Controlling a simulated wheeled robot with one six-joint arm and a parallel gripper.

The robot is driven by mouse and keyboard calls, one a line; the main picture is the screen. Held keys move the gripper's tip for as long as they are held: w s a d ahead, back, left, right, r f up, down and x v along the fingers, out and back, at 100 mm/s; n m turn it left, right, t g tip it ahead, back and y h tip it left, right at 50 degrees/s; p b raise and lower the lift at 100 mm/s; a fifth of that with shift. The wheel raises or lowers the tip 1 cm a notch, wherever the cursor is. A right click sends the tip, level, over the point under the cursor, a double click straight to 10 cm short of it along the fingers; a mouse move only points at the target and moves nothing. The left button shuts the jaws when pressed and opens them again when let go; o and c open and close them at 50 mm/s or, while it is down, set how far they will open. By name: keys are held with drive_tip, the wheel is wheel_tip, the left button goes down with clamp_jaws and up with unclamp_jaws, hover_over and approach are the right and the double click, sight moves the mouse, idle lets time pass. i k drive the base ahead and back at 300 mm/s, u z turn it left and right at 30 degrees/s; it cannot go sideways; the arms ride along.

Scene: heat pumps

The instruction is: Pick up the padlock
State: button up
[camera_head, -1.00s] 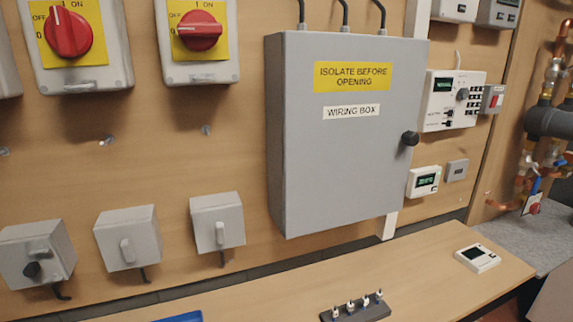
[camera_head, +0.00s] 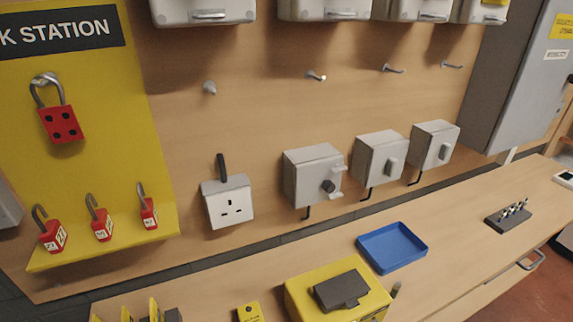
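A yellow lock station board (camera_head: 95,130) is at the left of the head view. Several red padlocks with grey shackles stand in a row on its bottom ledge: a left padlock (camera_head: 51,232), a middle padlock (camera_head: 100,220) and a right padlock (camera_head: 147,208), each with white marking on its body. Above them a red lockout hasp (camera_head: 60,118) with black holes hangs by its silver loop from a hook. The frames do not show which padlock is the one named. My gripper is not in view.
A wooden bench (camera_head: 455,235) runs below the wall. On it are a blue tray (camera_head: 392,247), a yellow case (camera_head: 338,295) with a dark item on top, a small yellow device (camera_head: 250,312) and a dark rack (camera_head: 507,216).

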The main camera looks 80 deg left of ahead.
sight(149, 216)
drive_tip(key=k, duration=0.8)
drive_tip(key=u, duration=1.2)
